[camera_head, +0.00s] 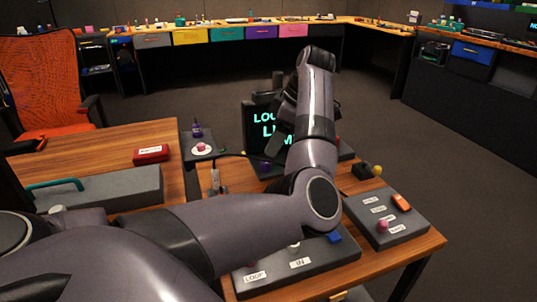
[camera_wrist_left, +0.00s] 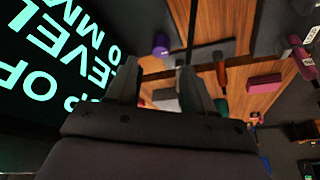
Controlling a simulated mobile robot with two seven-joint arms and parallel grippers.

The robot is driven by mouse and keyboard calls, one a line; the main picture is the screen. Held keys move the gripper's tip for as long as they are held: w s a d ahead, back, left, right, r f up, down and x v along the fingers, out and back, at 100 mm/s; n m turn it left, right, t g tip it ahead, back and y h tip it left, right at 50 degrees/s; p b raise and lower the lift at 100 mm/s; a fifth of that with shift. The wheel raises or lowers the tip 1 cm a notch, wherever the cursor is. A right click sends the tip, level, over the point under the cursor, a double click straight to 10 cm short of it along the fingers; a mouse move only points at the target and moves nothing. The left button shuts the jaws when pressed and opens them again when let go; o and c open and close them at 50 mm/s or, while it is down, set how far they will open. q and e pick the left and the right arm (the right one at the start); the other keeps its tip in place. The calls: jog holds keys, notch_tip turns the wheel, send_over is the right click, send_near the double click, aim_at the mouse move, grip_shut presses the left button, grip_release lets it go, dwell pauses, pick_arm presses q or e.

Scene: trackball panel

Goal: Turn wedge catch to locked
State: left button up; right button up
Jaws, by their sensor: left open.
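I cannot pick out the wedge catch with certainty in either view; my left arm covers much of the panel. A small grey upright fitting (camera_head: 217,180) stands on the table left of my forearm, but I cannot tell if it is the catch. My left gripper (camera_head: 274,143) is in front of the dark screen (camera_head: 256,128), partly hidden by its own wrist. In the left wrist view the gripper (camera_wrist_left: 158,88) has its two fingers apart, with nothing clearly held between them. The screen (camera_wrist_left: 50,55) fills the left of that view. My right gripper is not in view.
A control box with a pink ball knob (camera_head: 383,225) and an orange switch (camera_head: 401,202) sits at right. A labelled box with a blue button (camera_head: 334,237) is in front. A red box (camera_head: 151,153) and a grey block with a green handle (camera_head: 55,185) are at left.

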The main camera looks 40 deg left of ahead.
aim_at(266, 162)
pick_arm(q)
jog(key=x, duration=0.6)
jog(key=shift+b, duration=0.3)
grip_shut()
